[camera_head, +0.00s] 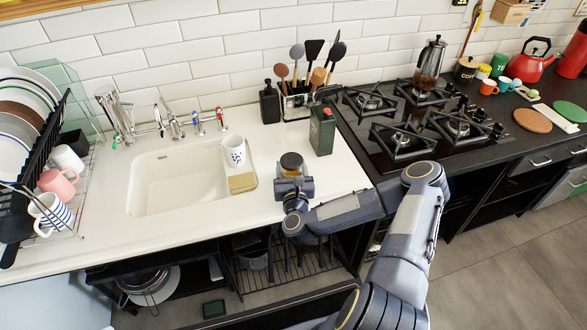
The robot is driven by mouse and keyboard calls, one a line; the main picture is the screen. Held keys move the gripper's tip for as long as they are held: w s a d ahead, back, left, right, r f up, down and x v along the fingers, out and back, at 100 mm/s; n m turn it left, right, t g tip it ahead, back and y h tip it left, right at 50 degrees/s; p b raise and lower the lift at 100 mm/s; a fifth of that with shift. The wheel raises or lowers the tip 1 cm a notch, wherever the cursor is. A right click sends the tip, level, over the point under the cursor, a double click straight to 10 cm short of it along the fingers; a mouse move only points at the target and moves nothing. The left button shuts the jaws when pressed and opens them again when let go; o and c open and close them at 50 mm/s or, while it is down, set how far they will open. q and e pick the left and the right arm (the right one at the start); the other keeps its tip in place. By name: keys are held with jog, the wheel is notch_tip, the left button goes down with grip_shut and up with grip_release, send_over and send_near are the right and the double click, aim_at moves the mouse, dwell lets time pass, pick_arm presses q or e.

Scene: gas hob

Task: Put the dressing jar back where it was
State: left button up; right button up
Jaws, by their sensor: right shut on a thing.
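The dressing jar (291,161) has a dark lid and an amber body. It is upright at the front part of the white counter (335,181), to the right of the sink. My right gripper (292,177) is shut on the jar from the front, and its fingers and wrist hide the jar's lower part. I cannot tell whether the jar's base touches the counter. My left gripper is not in view.
A dark green bottle (322,131) with a red cap stands behind and right of the jar. A white patterned mug (233,150) and a sponge (242,183) sit by the sink (165,187). A utensil holder (296,106) is behind; the gas hob (378,147) is right.

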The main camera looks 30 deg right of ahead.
jog(key=shift+f+b, duration=0.3)
jog(key=shift+b, duration=0.1)
jog(key=o, duration=1.2)
jog(key=shift+r, duration=0.1)
jog(key=shift+r+p, duration=0.3)
jog(key=shift+p, duration=0.2)
jog(key=b+v, duration=0.3)
jog(key=v, duration=0.8)
jog(key=shift+f, duration=0.15)
jog(key=shift+s+a, duration=0.2)
jog(key=shift+s, duration=0.3)
